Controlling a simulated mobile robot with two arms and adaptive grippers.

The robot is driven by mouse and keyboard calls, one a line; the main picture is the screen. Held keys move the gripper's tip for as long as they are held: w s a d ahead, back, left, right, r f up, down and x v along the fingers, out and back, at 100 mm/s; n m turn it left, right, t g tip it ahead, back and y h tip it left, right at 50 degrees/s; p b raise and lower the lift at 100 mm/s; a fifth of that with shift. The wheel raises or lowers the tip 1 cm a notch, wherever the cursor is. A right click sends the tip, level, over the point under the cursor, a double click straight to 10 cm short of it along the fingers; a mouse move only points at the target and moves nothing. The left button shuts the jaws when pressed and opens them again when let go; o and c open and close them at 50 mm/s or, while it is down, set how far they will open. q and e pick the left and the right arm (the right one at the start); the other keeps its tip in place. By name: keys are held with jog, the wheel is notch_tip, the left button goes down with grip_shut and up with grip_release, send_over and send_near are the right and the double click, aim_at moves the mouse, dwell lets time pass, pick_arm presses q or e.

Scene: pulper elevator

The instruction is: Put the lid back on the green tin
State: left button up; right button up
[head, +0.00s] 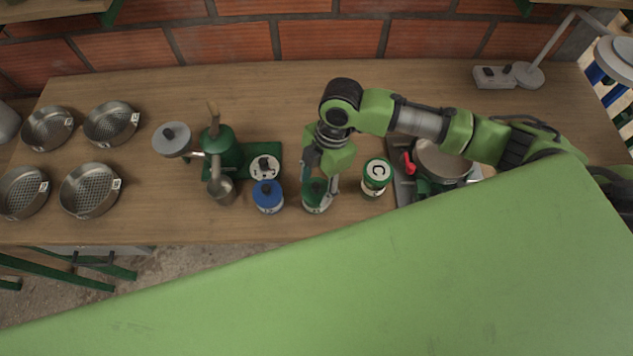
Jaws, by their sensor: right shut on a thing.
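My right gripper (320,184) reaches down from the arm that comes in from the right. It is shut on the dark knob of the green lid (312,200). The lid is over the green tin (317,210), whose pale label shows below it. The lid lies at or just above the tin's rim; from this angle I cannot tell whether it is fully seated. The fingers hide part of the lid. My left gripper is not in view.
A blue-lidded tin (268,196) and a white-topped tin (264,168) stand left of the green tin. A green-rimmed tin marked C (376,175) stands right. A green grinder (224,150) and several sieves (90,190) are further left. A scale (402,185) is right.

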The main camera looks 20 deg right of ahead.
jog(key=shift+p, duration=0.4)
dwell(0.5)
jog(key=o, duration=1.5)
jog(key=shift+c, duration=0.2)
jog(key=shift+s+a+p+v, duration=0.1)
jog(key=shift+a+p+v, duration=0.1)
jog(key=shift+p+v, duration=1.05)
jog(key=shift+s+a+p+v, duration=0.1)
jog(key=shift+a+p+v, duration=0.15)
jog(key=shift+p+v, duration=0.95)
jog(key=shift+s+a+p+v, duration=0.1)
jog(key=shift+a+p+v, duration=0.1)
jog(key=shift+p+v, duration=1)
jog(key=shift+f, duration=0.1)
grip_shut()
